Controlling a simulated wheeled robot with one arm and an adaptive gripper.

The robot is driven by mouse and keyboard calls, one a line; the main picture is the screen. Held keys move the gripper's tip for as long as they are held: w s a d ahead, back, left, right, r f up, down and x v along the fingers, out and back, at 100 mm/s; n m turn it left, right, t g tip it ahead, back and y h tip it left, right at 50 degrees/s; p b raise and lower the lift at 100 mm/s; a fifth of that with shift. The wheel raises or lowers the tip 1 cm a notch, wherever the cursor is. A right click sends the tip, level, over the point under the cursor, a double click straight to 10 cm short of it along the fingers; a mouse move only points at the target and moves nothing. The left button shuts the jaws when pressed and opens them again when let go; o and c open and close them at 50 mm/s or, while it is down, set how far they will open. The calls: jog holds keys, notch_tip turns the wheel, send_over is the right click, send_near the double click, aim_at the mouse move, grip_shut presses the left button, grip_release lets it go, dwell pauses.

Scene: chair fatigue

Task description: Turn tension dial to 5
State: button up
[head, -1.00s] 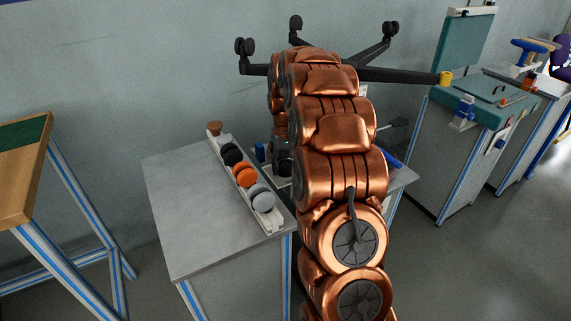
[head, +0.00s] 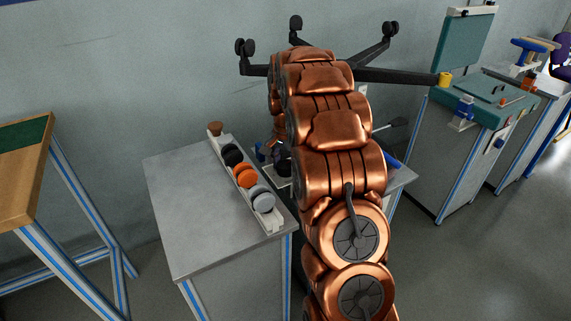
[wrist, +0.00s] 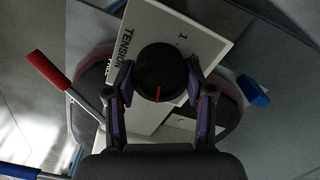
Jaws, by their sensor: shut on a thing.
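The tension dial (wrist: 158,68) is a round black knob with a red pointer line, in the middle of the wrist view. The pointer line points toward the bottom of that picture. A white plate (wrist: 139,35) behind it reads TENSION, with a 1 visible; other marks are hidden or too small to read. My gripper (wrist: 160,82) is shut on the dial, one finger on each side. In the head view, the dial is hidden and my gripper shows only partly as a dark shape behind my copper arm.
A red-handled lever (wrist: 47,70) lies left of the dial in the wrist view, and a blue block (wrist: 252,90) right. In the head view, a rack of black, orange and grey discs (head: 272,219) sits on the grey bench (head: 190,215). A black wheeled chair base (head: 395,75) stands behind my arm.

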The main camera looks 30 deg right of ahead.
aim_at(286, 164)
jog(key=shift+m, duration=0.6)
jog(key=o, duration=1.2)
jog(key=shift+c, duration=0.2)
notch_tip(286, 164, up, 12)
dwell(0.4)
